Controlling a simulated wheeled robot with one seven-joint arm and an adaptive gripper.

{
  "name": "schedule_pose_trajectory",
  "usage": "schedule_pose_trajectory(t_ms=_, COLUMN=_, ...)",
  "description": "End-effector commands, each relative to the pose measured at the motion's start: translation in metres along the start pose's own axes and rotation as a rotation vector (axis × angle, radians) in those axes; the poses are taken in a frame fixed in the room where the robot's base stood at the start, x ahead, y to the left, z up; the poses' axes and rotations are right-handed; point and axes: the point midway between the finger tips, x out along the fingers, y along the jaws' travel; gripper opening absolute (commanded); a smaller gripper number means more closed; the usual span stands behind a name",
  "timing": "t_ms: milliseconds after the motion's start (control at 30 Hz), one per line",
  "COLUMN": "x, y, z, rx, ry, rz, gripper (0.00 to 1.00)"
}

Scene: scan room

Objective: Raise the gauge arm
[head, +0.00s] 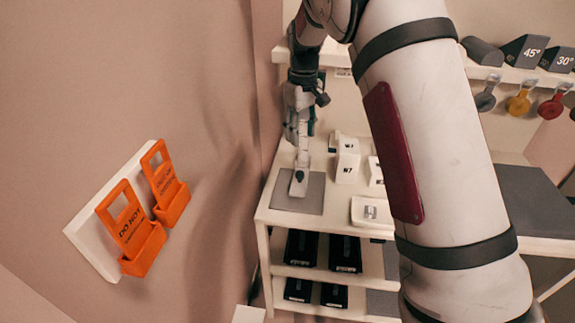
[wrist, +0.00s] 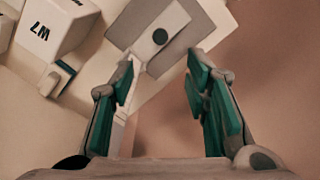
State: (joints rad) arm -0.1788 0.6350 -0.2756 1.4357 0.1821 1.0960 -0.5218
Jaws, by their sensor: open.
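My gripper (head: 301,138) points down above the pad, close to the wall. In the wrist view my gripper (wrist: 161,62) is open, with green-padded fingers apart and nothing between them. I cannot tell whether anything touches.
White blocks marked N7 (head: 347,168) and a small white dish (head: 371,211) stand right of the pad. Orange tag holders (head: 140,240) hang on the left wall. A shelf (head: 520,75) with angle blocks and hanging round tags is at right. Black boxes (head: 345,252) sit below.

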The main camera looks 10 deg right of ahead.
Motion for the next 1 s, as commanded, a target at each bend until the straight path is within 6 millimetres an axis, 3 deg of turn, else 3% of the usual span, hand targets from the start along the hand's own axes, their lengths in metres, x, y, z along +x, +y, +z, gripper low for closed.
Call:
schedule_pose_trajectory(t_ms=167, x=0.019, y=0.000, z=0.000, rx=-0.001, ry=-0.003, rz=-0.001, gripper=0.43)
schedule_pose_trajectory(t_ms=700, x=0.117, y=-0.001, z=0.001, rx=0.000, ry=-0.003, rz=0.000, gripper=0.43)
schedule_pose_trajectory(t_ms=1000, x=0.136, y=0.000, z=0.000, rx=0.000, ry=-0.001, rz=0.000, gripper=0.43)
